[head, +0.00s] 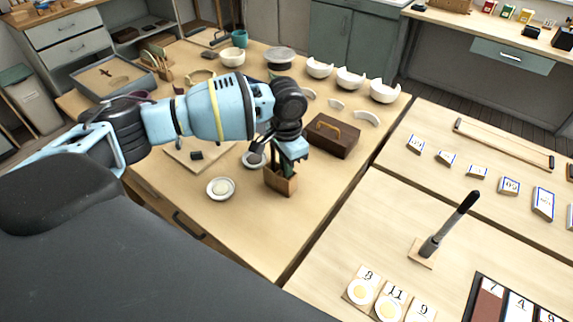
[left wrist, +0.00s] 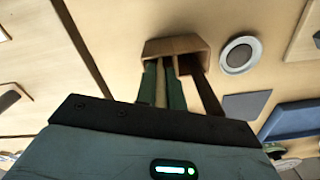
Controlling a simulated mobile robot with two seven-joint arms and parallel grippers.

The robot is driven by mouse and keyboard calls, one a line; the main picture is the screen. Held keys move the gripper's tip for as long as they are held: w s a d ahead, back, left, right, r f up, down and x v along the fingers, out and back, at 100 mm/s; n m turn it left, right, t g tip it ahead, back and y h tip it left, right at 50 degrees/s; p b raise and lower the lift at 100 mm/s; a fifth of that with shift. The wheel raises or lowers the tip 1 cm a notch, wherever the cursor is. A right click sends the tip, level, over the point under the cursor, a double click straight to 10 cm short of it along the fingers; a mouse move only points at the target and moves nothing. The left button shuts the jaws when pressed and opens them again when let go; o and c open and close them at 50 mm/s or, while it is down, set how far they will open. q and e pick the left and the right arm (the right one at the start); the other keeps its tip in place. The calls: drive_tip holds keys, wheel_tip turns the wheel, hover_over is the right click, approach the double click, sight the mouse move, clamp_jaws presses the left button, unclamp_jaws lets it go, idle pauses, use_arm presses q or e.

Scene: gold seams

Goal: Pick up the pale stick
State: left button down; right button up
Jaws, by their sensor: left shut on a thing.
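The pale stick (left wrist: 161,84) stands between the two green fingers of my left gripper (left wrist: 162,78), which is shut on it. Its lower end goes into a small wooden holder (left wrist: 174,44). A dark brown stick (left wrist: 206,90) leans out of the same holder, beside the fingers. In the head view, my left gripper (head: 284,168) points down at the wooden holder (head: 281,184) near the table's front right, and it mostly hides the sticks. My right gripper is not in view.
A brown box with a handle (head: 332,135) lies to the right. Broken white bowls (head: 351,78) stand farther back. The table's front right is clear.

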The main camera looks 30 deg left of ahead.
use_arm(q)
wheel_tip(320, 180, up, 10)
drive_tip(key=shift+p, duration=0.4)
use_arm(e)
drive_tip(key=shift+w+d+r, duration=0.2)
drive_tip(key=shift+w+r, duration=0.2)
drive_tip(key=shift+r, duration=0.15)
use_arm(q)
drive_tip(key=shift+a, duration=0.1)
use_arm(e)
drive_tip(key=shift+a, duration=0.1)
